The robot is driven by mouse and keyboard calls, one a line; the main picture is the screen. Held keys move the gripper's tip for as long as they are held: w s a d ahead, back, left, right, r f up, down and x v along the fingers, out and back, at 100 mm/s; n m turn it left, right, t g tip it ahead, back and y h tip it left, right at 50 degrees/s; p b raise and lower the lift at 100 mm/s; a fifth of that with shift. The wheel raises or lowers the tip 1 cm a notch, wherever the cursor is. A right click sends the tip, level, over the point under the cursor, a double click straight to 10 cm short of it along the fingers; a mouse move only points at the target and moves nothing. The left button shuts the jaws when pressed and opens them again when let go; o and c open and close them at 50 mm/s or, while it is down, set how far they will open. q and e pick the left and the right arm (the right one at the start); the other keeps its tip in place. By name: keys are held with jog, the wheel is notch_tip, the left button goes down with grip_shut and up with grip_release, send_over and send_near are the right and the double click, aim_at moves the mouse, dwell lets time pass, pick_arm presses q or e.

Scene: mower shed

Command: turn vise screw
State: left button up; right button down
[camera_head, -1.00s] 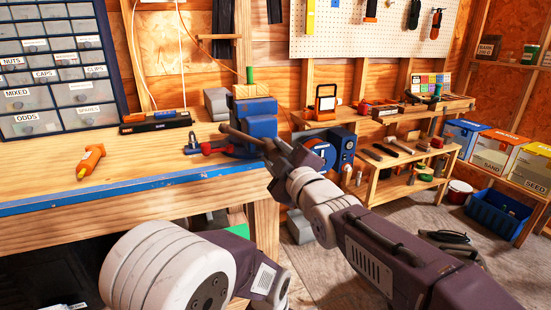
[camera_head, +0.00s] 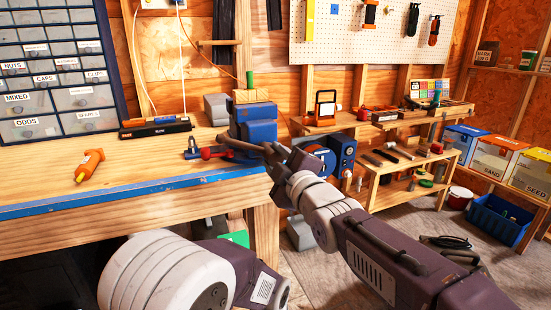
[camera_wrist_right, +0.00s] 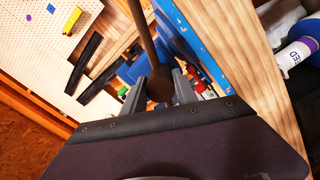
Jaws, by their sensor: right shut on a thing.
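The blue vise (camera_head: 262,131) stands at the right end of the workbench, with a wooden block (camera_head: 252,96) at its top; whether its jaws touch the block I cannot tell. A dark bar handle (camera_head: 236,143) crosses in front of the vise, sloping slightly down to the right. My right gripper (camera_head: 271,153) is at the bar's right end. In the right wrist view, its fingers (camera_wrist_right: 159,90) are on both sides of the bar's round end knob (camera_wrist_right: 160,87), shut on it. The screw behind the bar is mostly hidden. My left gripper is out of view.
The workbench (camera_head: 140,182) has a blue front edge. An orange-handled tool (camera_head: 89,166) lies on it at the left, and a red-and-blue tool (camera_head: 204,153) lies close left of the vise. A low shelf (camera_head: 400,168) with tools stands right of the bench.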

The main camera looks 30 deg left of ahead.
jog(key=shift+w+d+r, duration=0.1)
jog(key=shift+r, duration=0.15)
dwell(0.4)
jog(key=c, duration=1)
grip_release()
jog(key=shift+w, duration=0.1)
jog(key=shift+o, duration=0.2)
jog(key=shift+w+f, duration=0.2)
jog(key=shift+s, duration=0.1)
jog(key=v, duration=0.9)
jog(key=shift+d, duration=0.1)
